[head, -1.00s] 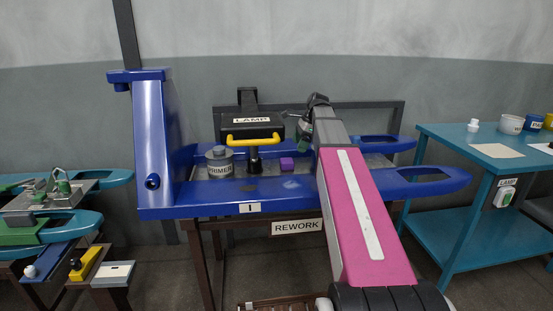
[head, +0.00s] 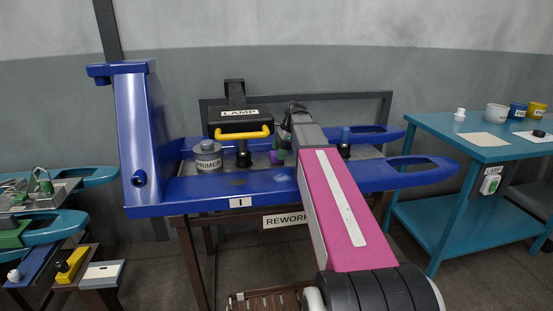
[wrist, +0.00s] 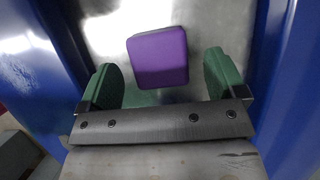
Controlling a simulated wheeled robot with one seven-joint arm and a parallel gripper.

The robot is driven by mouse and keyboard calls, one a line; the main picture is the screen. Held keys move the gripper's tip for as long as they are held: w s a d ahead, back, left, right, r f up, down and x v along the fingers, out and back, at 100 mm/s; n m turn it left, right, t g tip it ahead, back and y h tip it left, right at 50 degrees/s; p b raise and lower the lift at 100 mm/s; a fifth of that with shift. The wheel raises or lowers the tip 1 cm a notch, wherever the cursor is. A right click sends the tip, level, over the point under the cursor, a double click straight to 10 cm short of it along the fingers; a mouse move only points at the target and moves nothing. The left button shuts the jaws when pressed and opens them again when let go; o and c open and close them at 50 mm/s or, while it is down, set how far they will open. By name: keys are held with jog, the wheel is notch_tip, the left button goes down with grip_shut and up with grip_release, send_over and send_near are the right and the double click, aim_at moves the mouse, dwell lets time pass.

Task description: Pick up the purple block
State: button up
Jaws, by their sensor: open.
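The purple block (wrist: 158,57) lies on a grey metal surface in the wrist view, just ahead of my gripper (wrist: 162,78). My gripper's two green fingers are apart, one to each side of the block's near end, with visible gaps and nothing held. In the head view the purple block (head: 277,157) shows small on the grey plate of the blue workbench, partly hidden by my gripper (head: 285,148) and arm.
A dark blue post (head: 345,143) stands right of my arm. Blue walls (wrist: 285,80) flank the block in the wrist view.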

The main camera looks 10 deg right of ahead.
jog(key=x, duration=0.2)
jog(key=shift+a+f, duration=0.2)
jog(key=shift+f, duration=0.1)
jog(key=c, duration=1.1)
jog(key=shift+r, duration=0.1)
notch_tip(320, 180, up, 10)
jog(key=shift+f, duration=0.1)
jog(key=o, duration=0.3)
jog(key=shift+c, duration=0.6)
